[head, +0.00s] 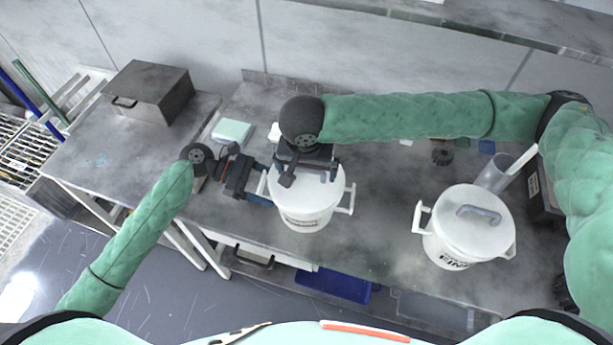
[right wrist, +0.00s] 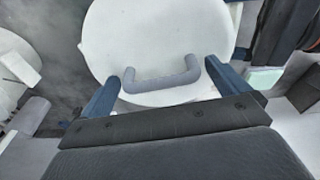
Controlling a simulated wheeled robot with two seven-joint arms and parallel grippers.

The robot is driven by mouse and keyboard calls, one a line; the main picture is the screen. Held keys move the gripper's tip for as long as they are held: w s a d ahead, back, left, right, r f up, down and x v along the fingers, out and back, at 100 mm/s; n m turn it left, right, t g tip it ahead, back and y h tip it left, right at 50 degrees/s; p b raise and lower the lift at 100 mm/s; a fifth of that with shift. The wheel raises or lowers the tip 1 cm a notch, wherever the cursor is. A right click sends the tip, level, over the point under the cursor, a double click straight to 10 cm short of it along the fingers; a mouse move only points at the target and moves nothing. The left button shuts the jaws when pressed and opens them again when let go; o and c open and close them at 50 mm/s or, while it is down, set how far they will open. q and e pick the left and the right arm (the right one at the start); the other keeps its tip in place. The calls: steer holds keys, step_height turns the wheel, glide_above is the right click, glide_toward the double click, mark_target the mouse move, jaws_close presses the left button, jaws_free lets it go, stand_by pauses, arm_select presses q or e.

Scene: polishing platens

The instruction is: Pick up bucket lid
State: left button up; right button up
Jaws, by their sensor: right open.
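A white bucket (head: 306,217) stands on the grey table with its white lid (head: 330,190) on top. My right gripper (head: 305,170) is above this lid and hides much of it. In the right wrist view the lid (right wrist: 150,35) has a grey arched handle (right wrist: 162,80). The open blue fingers (right wrist: 163,74) of my right gripper are at either end of the handle, with nothing gripped. My left gripper (head: 262,187) is at the bucket's left side handle; whether its fingers close on that handle is unclear.
A second white bucket (head: 452,250) with a grey-handled lid (head: 490,230) stands at the right, near a grey cylinder (head: 493,174). A dark metal box (head: 150,90) sits at the back left. A pale green block (head: 232,131) lies behind my left gripper. Table between the buckets is clear.

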steer(key=shift+c, duration=0.2)
steer(key=c, duration=0.9)
step_height(320, 180, up, 10)
steer(key=shift+r, duration=0.1)
steer(key=shift+o, duration=1.3)
steer(key=shift+c, duration=1.4)
